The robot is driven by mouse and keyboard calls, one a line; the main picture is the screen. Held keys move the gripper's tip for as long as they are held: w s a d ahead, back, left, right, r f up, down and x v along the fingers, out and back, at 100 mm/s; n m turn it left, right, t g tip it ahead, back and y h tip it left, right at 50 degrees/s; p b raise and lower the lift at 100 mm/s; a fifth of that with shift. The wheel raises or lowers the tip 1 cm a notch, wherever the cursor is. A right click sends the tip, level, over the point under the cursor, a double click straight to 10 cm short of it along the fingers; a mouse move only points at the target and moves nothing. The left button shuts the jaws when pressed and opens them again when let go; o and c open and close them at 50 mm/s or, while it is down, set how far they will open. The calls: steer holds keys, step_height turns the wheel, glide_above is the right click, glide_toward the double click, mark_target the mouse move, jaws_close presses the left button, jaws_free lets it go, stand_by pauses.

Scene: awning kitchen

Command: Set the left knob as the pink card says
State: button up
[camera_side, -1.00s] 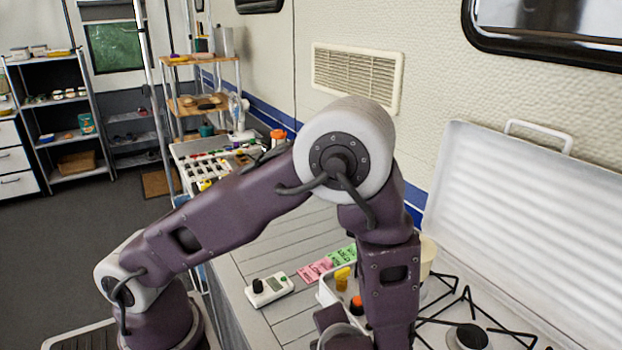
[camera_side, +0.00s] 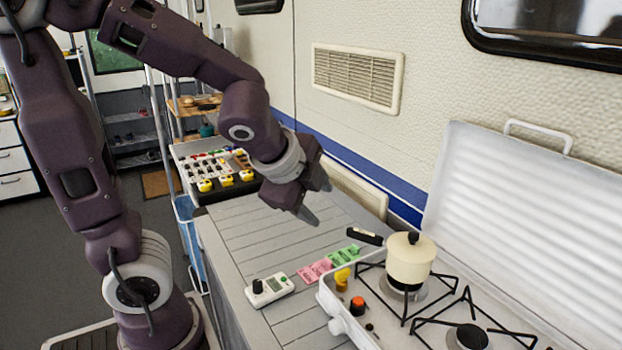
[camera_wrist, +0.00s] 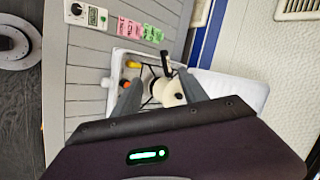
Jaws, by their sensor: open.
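The pink card (camera_side: 315,269) lies on the counter beside the green card (camera_side: 344,256); its dark print is too small to read. The pink card also shows in the wrist view (camera_wrist: 129,29). The hob's front has a yellow knob (camera_side: 342,279), farther left and back, and an orange-red knob (camera_side: 357,306). Both show in the wrist view, yellow (camera_wrist: 134,65) and orange-red (camera_wrist: 126,84); their exact settings cannot be read. My gripper (camera_side: 317,200) is open and empty, raised above the counter, apart from cards and knobs. Its fingers (camera_wrist: 160,88) frame the hob in the wrist view.
A cream pot (camera_side: 411,259) with a black handle stands on the back burner. A white timer (camera_side: 270,289) with a black knob lies on the counter. The hob's lid (camera_side: 520,220) stands open. A control board (camera_side: 215,165) is behind. The slatted counter (camera_side: 245,232) is mostly clear.

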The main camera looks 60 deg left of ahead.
steer(key=a+r+n, duration=0.1)
steer(key=a+r+n+t, duration=0.1)
steer(key=r, duration=0.1)
steer(key=shift+w, duration=0.1)
steer(key=shift+d, duration=0.1)
steer(key=m+g+y, duration=0.3)
steer(key=m+y, duration=0.1)
steer(key=m, duration=2.3)
glide_toward(338, 329)
steer(key=w+a, duration=0.1)
steer(key=a, duration=0.1)
steer(key=shift+f, duration=0.35)
